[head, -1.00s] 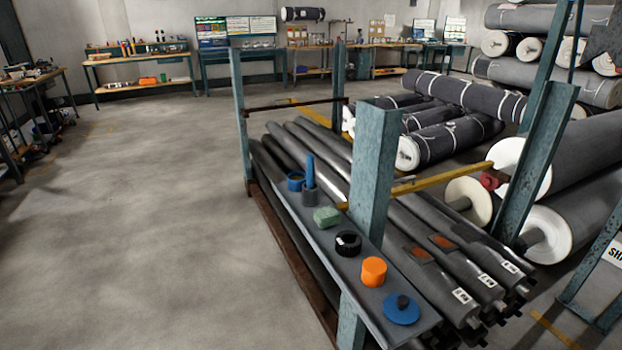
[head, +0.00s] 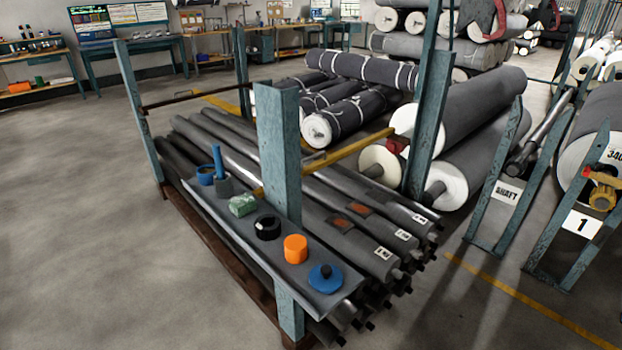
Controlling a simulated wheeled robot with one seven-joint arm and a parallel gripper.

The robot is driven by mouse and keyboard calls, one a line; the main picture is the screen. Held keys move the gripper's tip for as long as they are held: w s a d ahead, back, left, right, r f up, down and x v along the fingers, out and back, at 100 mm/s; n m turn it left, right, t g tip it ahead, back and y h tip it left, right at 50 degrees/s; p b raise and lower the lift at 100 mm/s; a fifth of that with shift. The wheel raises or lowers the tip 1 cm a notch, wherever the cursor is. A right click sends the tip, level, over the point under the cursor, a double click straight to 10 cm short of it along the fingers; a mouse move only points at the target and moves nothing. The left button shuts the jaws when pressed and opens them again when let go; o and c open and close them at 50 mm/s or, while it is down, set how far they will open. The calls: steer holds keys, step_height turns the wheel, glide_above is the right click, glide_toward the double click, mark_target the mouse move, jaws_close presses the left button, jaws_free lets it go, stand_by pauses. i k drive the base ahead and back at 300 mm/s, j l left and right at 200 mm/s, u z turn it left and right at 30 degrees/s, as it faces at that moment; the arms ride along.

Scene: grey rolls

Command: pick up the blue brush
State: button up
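The blue brush (head: 220,167) stands upright on the narrow grey shelf (head: 248,249) along the near side of the roll rack. Its blue handle points up and its base is dark grey-blue. A blue ring-shaped item (head: 205,179) is just to its left, and a green block (head: 242,206) is to its right and nearer. My gripper is not in view.
Farther along the shelf are a black roll (head: 268,228), an orange cylinder (head: 295,249) and a blue disc with a dark knob (head: 325,279). Open floor (head: 80,220) lies left of the rack.

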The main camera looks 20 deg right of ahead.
mark_target(216, 150)
steer(key=i+j, duration=0.25)
steer(key=j, duration=0.15)
steer(key=i+j, duration=0.55)
steer(key=j, duration=0.2)
steer(key=i+z, duration=0.05)
